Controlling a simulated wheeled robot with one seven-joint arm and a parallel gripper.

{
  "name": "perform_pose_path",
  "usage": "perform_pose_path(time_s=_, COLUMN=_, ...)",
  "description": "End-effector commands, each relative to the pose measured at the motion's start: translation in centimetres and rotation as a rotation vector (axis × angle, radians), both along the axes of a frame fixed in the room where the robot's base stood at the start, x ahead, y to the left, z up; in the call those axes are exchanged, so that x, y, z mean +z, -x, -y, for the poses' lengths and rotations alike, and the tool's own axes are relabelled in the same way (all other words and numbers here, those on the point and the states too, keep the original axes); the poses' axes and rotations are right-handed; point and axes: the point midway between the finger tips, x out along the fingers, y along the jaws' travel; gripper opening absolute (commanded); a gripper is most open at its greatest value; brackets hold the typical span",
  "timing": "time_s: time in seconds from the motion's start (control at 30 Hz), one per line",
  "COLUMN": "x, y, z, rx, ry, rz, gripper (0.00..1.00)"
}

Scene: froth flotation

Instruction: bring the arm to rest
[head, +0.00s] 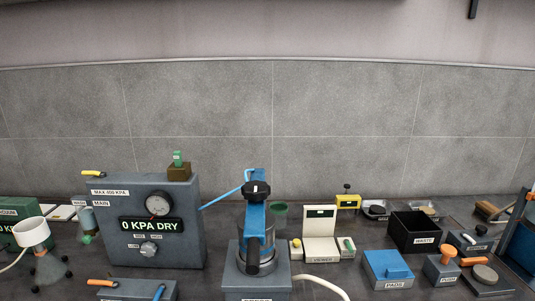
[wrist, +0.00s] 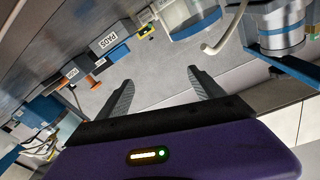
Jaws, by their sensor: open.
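My gripper (wrist: 160,76) shows in the wrist view, with its two dark ridged fingers apart and nothing between them. Its purple body with a lit green strip fills the bottom of that view. The wrist view is tilted, with the bench items along its upper part. The fingers appear clear of the bench items. Neither my arm nor my gripper shows in the head view.
A grey panel reading "0 KPA DRY" (head: 193,258) stands left on the bench. A blue-topped cell (head: 256,220) stands in the middle. A black waste bin (head: 415,234), blue pads box (head: 380,281) and small tools crowd the right. A tiled wall (head: 340,110) is behind.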

Motion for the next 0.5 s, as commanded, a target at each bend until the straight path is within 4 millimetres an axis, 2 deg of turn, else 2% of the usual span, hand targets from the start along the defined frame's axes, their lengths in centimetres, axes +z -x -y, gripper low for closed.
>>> perform_pose_path(time_s=0.03, x=-1.4, y=2.3, z=-0.2, rx=-0.013, ry=0.016, rz=-0.004, gripper=0.77)
perform_pose_path(time_s=0.13, x=-2.5, y=6.4, z=-0.6, rx=-0.036, ry=0.055, rz=0.002, gripper=0.77)
perform_pose_path(time_s=0.5, x=-4.5, y=20.3, z=-2.7, rx=-0.038, ry=0.21, rz=-0.027, gripper=0.77)
